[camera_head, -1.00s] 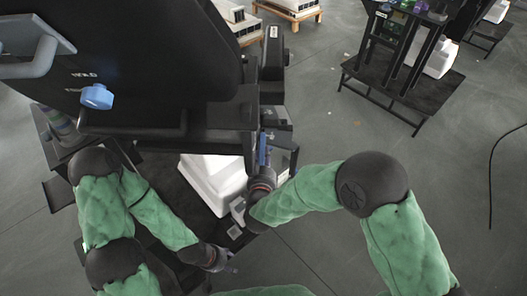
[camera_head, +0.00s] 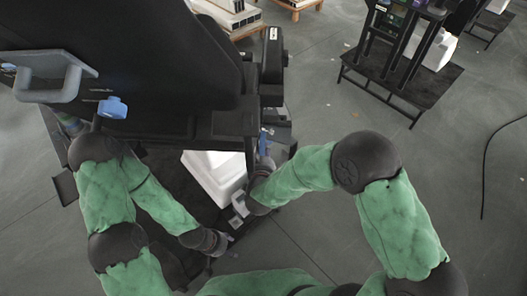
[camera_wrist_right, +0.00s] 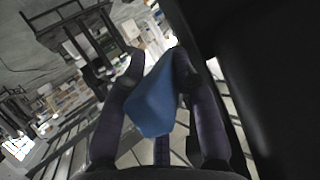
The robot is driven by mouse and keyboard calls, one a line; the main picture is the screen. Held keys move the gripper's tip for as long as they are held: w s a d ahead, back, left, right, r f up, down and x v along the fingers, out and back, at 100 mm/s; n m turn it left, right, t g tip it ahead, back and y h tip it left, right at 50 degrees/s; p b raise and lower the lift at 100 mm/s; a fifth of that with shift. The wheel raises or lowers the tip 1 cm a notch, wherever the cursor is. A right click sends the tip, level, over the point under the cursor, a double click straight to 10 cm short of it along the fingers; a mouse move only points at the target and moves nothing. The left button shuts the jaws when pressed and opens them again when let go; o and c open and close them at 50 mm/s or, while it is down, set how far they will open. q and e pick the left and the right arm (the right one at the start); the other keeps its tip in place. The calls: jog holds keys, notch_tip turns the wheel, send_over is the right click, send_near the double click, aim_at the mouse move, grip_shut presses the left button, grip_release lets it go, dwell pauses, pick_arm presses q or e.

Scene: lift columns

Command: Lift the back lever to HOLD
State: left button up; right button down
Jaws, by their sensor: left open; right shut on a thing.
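The blue back lever (camera_head: 263,145) shows as a small blue piece at the right side of the black machine, mostly hidden. In the right wrist view the blue lever handle (camera_wrist_right: 153,100) lies between the dark fingers. My right gripper (camera_head: 262,166) is shut on it; it also fills the right wrist view (camera_wrist_right: 160,88). My left gripper (camera_head: 228,240) is low in the head view, open and empty, apart from the machine; its fingertips are small and hard to make out.
The black machine body (camera_head: 150,50) fills the upper left, with a grey handle (camera_head: 50,85) and a blue knob (camera_head: 113,107) on it. A white block (camera_head: 213,175) stands below it. A black rack (camera_head: 400,70) stands at upper right; open floor lies right of my right arm.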

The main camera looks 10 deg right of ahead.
jog(key=c, duration=0.9)
grip_release()
jog(key=shift+c, duration=0.2)
jog(key=shift+s+a+r, duration=0.1)
jog(key=shift+s+r, duration=0.15)
jog(key=shift+s, duration=0.25)
jog(key=s+a, duration=0.2)
jog(key=s, duration=1.1)
jog(key=shift+s+r, duration=0.3)
jog(key=shift+s, duration=0.05)
